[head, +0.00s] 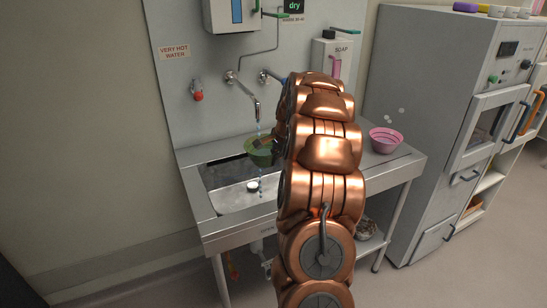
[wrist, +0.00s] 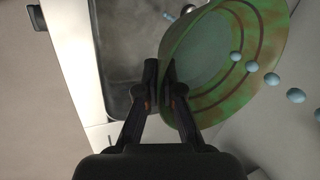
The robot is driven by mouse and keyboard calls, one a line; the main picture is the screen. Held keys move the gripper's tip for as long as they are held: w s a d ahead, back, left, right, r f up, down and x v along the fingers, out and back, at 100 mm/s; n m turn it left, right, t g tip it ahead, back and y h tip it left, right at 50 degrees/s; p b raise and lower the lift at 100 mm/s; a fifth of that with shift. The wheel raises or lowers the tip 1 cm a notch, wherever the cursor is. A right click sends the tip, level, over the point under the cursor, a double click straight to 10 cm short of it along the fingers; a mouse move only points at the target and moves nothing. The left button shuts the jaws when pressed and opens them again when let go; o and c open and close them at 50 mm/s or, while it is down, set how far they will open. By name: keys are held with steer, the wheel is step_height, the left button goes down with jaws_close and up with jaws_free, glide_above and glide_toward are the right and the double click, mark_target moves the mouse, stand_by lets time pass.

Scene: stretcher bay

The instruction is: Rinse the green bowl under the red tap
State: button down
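The green bowl (head: 259,158) is above the steel sink basin, under the spout (head: 257,106). In the wrist view the green bowl (wrist: 208,62) is tilted, with brownish patches and dark rings on its side. My gripper (wrist: 163,75) is closed on the bowl's rim, one finger on each side of it. In the head view my copper arm hides most of the gripper. The red tap knob (head: 198,96) is on the wall panel, left of the spout, below a "VERY HOT WATER" label. Water drops fall from the spout around the bowl and cross it in the wrist view.
A blue tap handle (head: 265,77) is right of the spout, partly behind my arm. The sink basin (head: 222,203) holds a small pale object. A pink bowl (head: 385,141) stands on the right counter. A soap dispenser (head: 331,58) hangs above. A grey cabinet (head: 420,120) stands at right.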

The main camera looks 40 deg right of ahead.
steer(key=shift+d, duration=0.2)
steer(key=shift+d, duration=0.45)
steer(key=shift+a, duration=0.15)
steer(key=shift+a, duration=0.5)
steer(key=shift+d, duration=0.15)
steer(key=shift+d, duration=0.5)
steer(key=shift+s, duration=0.1)
